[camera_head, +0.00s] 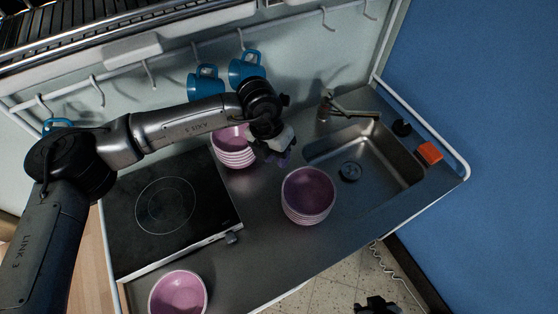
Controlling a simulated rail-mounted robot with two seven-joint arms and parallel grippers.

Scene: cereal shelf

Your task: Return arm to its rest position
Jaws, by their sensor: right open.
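My left arm reaches in from the left across the stove. Its gripper (281,158) hangs over the counter between two stacks of pink bowls, just right of the rear stack (233,156) and above left of the front stack (308,196). The wrist covers part of the rear stack, and I cannot tell whether the fingers are open or shut, or whether they touch a bowl. My right gripper (378,304) shows only as a dark shape at the bottom edge, open, in front of the counter; most of it is cut off.
A sink (375,165) with a tap (345,110) lies at the right, with an orange sponge (429,153) beside it. Another pink bowl (179,294) sits at the front left, near the black cooktop (165,205). Blue mugs (206,83) hang from a rail behind.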

